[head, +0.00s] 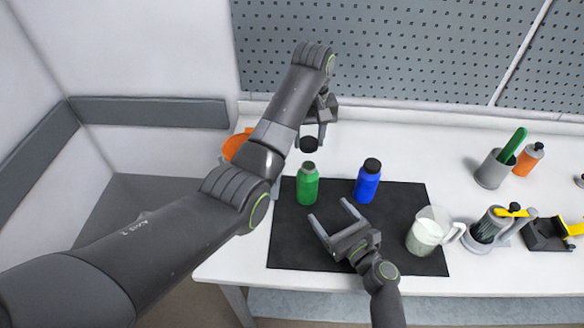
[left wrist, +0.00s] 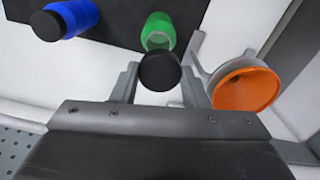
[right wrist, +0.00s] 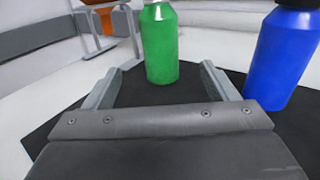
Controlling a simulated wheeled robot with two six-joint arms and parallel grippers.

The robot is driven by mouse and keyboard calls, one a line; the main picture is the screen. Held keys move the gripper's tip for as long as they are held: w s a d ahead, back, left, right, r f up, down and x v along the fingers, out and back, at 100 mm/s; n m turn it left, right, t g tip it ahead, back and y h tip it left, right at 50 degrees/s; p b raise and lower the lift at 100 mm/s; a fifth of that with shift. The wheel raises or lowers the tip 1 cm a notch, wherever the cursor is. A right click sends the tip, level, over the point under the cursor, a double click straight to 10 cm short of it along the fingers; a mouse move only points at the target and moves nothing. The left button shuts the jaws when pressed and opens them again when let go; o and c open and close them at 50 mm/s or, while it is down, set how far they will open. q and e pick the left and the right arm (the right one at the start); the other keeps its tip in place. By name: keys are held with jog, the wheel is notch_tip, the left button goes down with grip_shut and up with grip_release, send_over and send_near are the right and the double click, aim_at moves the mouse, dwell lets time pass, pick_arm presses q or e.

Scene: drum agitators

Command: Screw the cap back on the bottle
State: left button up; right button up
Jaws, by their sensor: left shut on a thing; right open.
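The green bottle (head: 307,188) stands upright and uncapped on the black mat (head: 296,248); its open mouth shows in the left wrist view (left wrist: 156,40). My left gripper (head: 317,134) is shut on the black cap (head: 309,145), which is held above the green bottle and apart from it. The cap also shows between the fingers in the left wrist view (left wrist: 160,72). My right gripper (head: 330,209) is open and empty, low over the mat. Its fingers point towards the green bottle (right wrist: 160,50), in front of it and not closed around it.
A blue bottle (head: 367,184) with a black cap stands to the right of the green one. An orange funnel (left wrist: 246,90) on a grey stand is close by. A jug of pale contents (head: 427,233) and a grey cup (head: 492,170) stand further right. The mat's front left is bare.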

aim_at(313, 190)
pick_arm(q)
jog(key=shift+r, duration=0.15)
jog(key=shift+s+d+r, duration=0.25)
jog(key=shift+s+d, duration=0.1)
jog(key=shift+s, duration=0.05)
pick_arm(e)
jog(key=shift+s+d+r, duration=0.2)
jog(key=shift+s+r, duration=0.05)
jog(key=shift+s, duration=0.05)
pick_arm(q)
jog(key=shift+w+a, duration=0.1)
pick_arm(e)
jog(key=shift+w+a, duration=0.1)
jog(key=shift+w, duration=0.1)
pick_arm(q)
jog(key=shift+f, duration=0.1)
pick_arm(e)
jog(key=x, duration=1.2)
jog(key=c, duration=1.5)
pick_arm(q)
jog(key=shift+f, duration=2.5)
jog(key=shift+f, duration=0.85)
